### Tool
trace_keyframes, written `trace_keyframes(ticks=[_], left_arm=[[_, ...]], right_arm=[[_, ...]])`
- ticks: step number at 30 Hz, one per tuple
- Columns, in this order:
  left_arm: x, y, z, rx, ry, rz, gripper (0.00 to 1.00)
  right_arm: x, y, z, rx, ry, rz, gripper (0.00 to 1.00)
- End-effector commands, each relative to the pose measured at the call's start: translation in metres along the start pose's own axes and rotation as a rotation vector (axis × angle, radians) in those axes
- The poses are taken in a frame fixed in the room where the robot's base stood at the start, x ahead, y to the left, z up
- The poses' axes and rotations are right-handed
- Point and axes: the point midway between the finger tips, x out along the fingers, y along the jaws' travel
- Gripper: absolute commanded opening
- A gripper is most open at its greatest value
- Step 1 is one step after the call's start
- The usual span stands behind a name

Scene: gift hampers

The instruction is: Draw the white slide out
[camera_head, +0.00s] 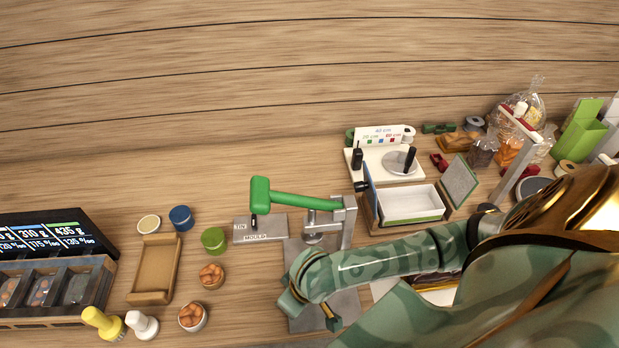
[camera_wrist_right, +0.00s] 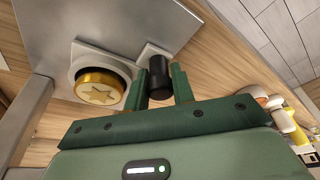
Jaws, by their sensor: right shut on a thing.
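In the right wrist view, the white slide (camera_wrist_right: 155,47) shows as a pale plate edge with a black knob (camera_wrist_right: 160,75) standing on it. My right gripper (camera_wrist_right: 161,82) has its two green fingers on either side of this knob and is shut on it. The slide is hidden there. My left gripper is not in view.
A grey labelled plate (camera_head: 260,228) lies left of the press. A white-lined box (camera_head: 410,203) stands to its right. A wooden tray (camera_head: 154,270), small tubs and a scale display (camera_head: 45,235) are at left. Bagged goods crowd the right.

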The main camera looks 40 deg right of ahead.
Motion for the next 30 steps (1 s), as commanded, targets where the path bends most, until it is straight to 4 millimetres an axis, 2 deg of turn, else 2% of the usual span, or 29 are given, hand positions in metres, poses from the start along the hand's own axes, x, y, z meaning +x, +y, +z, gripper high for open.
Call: trace_keyframes(ticks=[19, 21, 22, 23, 30], left_arm=[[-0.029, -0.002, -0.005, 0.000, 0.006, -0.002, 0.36], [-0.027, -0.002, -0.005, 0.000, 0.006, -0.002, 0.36], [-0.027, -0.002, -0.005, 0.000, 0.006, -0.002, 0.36], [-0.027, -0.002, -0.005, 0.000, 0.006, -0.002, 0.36], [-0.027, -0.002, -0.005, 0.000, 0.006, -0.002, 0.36]], right_arm=[[-0.010, -0.028, 0.027, 0.000, -0.003, -0.002, 0.14], [-0.008, -0.028, 0.027, 0.000, -0.002, -0.001, 0.38], [-0.008, -0.028, 0.027, 0.000, -0.002, -0.001, 0.47], [-0.008, -0.028, 0.027, 0.000, -0.001, -0.001, 0.51], [-0.008, -0.028, 0.027, 0.000, -0.001, -0.001, 0.51]])
